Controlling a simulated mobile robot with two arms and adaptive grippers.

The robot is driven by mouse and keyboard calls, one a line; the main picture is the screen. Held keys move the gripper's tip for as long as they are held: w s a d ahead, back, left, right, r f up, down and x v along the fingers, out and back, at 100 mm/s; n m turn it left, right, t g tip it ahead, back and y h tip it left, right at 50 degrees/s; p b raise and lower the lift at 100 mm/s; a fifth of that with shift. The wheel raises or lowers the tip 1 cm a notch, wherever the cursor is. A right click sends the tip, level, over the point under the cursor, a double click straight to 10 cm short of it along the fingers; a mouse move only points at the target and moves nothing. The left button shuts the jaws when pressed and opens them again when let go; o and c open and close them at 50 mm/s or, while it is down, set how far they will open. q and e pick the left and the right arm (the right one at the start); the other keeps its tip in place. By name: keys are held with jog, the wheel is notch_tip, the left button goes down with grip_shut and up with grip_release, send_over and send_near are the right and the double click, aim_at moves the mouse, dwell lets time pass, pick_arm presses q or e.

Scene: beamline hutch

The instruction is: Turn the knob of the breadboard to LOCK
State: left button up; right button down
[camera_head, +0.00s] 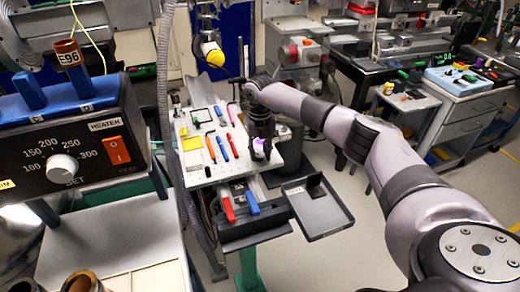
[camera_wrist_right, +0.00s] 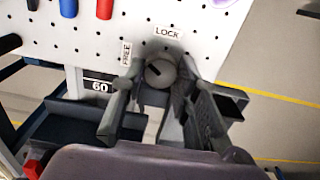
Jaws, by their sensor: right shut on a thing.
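The breadboard (camera_head: 205,172) is a white perforated plate on a stand in the middle of the head view. Its round grey knob (camera_wrist_right: 160,73) sits near the board's edge in the right wrist view, with a dark mark pointing up and left. A FREE label (camera_wrist_right: 126,54) is left of the knob, and a LOCK label (camera_wrist_right: 168,32) is above it. My right gripper (camera_wrist_right: 160,88) is shut on the knob, one finger on each side. In the head view my right gripper (camera_head: 262,145) hides the knob. My left gripper is out of view.
Several coloured tools lie on the board, including a blue one (camera_head: 223,147). Below it are an open drawer with red and blue handled items (camera_head: 228,208) and a grey tray (camera_head: 318,215). A heater box (camera_head: 70,145) stands at left.

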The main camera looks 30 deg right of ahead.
aim_at(259, 155)
jog(key=m+p, duration=0.2)
jog(key=m, duration=0.3)
jog(key=shift+r+m, duration=0.15)
jog(key=shift+m, duration=0.15)
jog(key=m+p, duration=0.2)
jog(key=m, duration=0.3)
jog(key=shift+w, duration=0.1)
jog(key=c, duration=2.4)
grip_release()
jog(key=shift+m, duration=0.3)
jog(key=c, duration=1.2)
grip_release()
jog(key=shift+c, duration=0.2)
notch_tip(259, 155, up, 12)
